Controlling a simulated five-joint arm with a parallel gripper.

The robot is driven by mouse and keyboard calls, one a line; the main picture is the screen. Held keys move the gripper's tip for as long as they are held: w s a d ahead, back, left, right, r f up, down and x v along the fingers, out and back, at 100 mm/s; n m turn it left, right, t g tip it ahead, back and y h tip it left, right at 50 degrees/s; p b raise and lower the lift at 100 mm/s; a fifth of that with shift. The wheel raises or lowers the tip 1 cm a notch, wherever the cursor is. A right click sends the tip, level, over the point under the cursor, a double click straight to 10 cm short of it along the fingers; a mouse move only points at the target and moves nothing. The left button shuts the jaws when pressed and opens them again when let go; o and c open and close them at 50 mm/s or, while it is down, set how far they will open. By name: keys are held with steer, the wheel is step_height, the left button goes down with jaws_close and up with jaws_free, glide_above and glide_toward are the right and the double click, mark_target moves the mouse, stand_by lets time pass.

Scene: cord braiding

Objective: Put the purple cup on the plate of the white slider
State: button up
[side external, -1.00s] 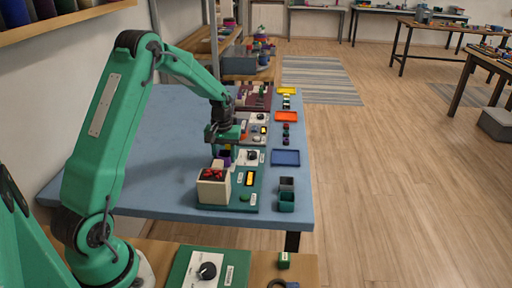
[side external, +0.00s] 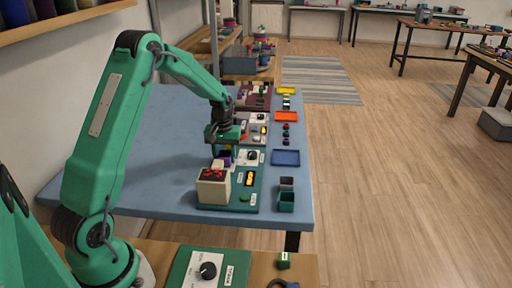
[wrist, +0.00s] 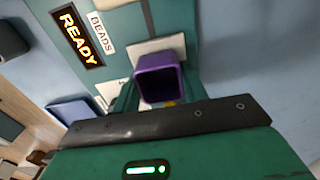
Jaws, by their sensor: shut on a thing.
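The purple cup (wrist: 160,64) is square, with its dark open mouth toward the camera in the wrist view. My gripper (wrist: 158,94) is shut on it, with green finger parts beside the cup. In the side external view the cup (side external: 226,155) shows small, just under my gripper (side external: 223,146). A pale plate (wrist: 158,45) lies behind the cup in the wrist view, partly hidden by it. A small cream piece (side external: 218,164) shows under the cup in the side view. I cannot tell whether the cup touches it.
A cream box (side external: 213,192) with red beads stands just in front. Beside it is a display reading READY (wrist: 78,35) with a BEADS label (wrist: 103,24). A blue tray (side external: 286,158) and small dark cups (side external: 286,200) lie right. The blue table (side external: 150,165) is clear at left.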

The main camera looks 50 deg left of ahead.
steer(key=shift+f, duration=0.25)
steer(key=o, duration=1)
steer(key=shift+o, duration=0.2)
steer(key=shift+r, duration=0.2)
steer(key=shift+r, duration=1.3)
step_height(320, 180, up, 8)
